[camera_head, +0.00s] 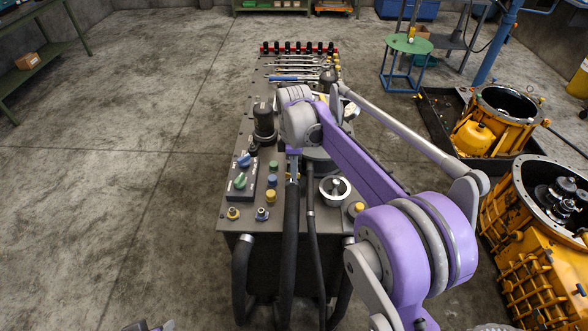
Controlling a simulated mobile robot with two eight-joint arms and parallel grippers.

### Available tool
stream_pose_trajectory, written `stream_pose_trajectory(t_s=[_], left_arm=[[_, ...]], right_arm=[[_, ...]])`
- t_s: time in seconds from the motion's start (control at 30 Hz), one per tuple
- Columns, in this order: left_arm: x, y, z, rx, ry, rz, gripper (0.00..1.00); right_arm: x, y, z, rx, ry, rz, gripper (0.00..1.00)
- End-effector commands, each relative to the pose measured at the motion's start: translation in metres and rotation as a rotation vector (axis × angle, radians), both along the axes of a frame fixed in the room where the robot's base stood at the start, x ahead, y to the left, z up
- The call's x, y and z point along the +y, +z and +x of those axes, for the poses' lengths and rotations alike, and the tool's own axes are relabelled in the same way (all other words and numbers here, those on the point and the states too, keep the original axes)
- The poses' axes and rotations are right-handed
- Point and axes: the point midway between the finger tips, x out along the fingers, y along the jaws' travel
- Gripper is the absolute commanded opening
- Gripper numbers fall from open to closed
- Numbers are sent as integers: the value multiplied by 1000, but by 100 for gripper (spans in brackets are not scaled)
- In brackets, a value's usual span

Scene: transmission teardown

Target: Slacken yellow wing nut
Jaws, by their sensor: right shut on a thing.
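My right arm (348,160) comes in from the lower right and reaches over the dark bench. My right gripper (293,167) points down near the middle of the bench top, partly hidden by its own wrist. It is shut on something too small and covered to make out. Several yellow knob-like parts show on the bench: one at the front left corner (233,212), one right of it (271,197), and one at the front right (356,208). I cannot tell which is the yellow wing nut.
Blue (244,159) and green (240,181) knobs sit on a small panel at the bench's left. A black cylinder (264,122) stands behind. Wrenches (297,67) lie at the far end. Yellow housings (535,245) stand at right. The floor at left is clear.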

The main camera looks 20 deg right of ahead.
Motion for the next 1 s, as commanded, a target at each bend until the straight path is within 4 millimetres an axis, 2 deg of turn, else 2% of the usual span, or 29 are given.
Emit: stream_pose_trajectory(t_s=[0.37,0.4,0.57,0.87,1.0], left_arm=[[0,0,0,0,0,0,50],[0,0,0,0,0,0,50],[0,0,0,0,0,0,50],[0,0,0,0,0,0,50],[0,1,0,-1,0,0,50]], right_arm=[[0,1,0,-1,6,0,0],[0,1,0,-1,6,0,9],[0,0,0,-1,5,0,38],[0,1,0,-1,4,0,38],[0,14,0,-1,4,0,38]])
